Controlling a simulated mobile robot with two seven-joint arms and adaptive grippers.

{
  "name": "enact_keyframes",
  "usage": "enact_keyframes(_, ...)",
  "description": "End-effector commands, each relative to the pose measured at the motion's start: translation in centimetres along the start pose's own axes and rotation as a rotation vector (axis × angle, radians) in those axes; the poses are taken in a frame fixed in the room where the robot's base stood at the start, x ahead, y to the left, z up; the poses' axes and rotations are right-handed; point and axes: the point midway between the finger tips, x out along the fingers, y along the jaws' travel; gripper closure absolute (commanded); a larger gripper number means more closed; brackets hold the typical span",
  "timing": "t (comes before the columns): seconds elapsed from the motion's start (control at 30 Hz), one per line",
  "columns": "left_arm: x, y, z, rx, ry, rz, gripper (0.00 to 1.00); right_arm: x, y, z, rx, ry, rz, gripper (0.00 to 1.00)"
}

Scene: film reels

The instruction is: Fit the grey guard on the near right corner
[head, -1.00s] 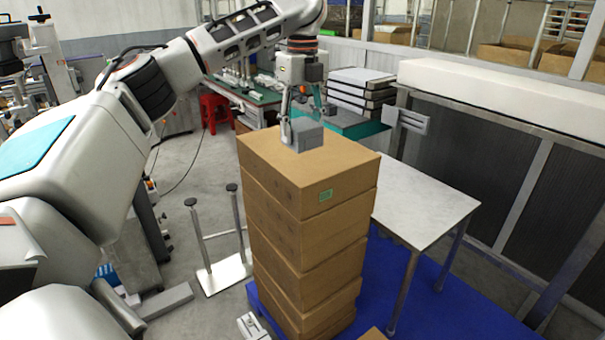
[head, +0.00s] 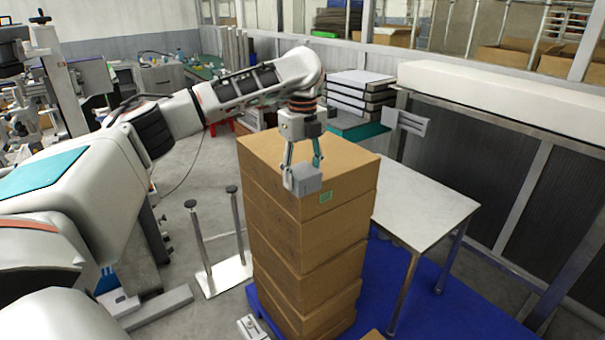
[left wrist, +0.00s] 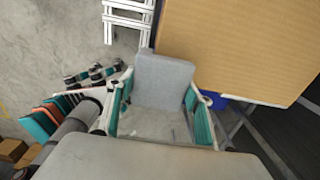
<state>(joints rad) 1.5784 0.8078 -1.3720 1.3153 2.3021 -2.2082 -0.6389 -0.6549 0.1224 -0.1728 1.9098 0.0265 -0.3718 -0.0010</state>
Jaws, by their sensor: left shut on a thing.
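The grey guard (head: 306,181) is a small block-like piece held by my left gripper (head: 302,166) at the front corner of the carton stack's top box (head: 345,172). In the left wrist view the guard (left wrist: 163,80) sits between the two teal-padded fingers of my left gripper (left wrist: 158,96). The top box (left wrist: 240,45) lies to its right there, with the guard overlapping the box's corner area in the picture. I cannot tell whether the guard touches the box. My right gripper is out of view.
The carton stack stands on a blue pallet (head: 455,310). A white-topped table (head: 425,205) is close on its right. A metal stand with two posts (head: 226,275) is on the floor to the left. Stacked trays (head: 360,95) stand behind.

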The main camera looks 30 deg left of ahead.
Motion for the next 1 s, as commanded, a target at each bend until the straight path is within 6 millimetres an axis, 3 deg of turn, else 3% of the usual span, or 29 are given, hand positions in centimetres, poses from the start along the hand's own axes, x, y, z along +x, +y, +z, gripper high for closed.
enact_keyframes(0.63, 1.2, 0.0, 0.0, -0.001, 0.001, 0.000, 0.70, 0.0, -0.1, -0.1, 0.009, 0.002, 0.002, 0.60)
enact_keyframes(0.67, 1.2, 0.0, 0.0, -0.001, 0.001, 0.000, 0.44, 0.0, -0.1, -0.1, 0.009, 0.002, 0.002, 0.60)
enact_keyframes(0.7, 1.2, 0.0, 0.0, -0.001, 0.001, 0.001, 0.33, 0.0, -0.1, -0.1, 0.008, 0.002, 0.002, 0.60)
enact_keyframes(1.0, 1.2, 0.0, 0.0, -0.001, 0.001, 0.001, 0.32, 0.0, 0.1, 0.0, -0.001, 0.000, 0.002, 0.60)
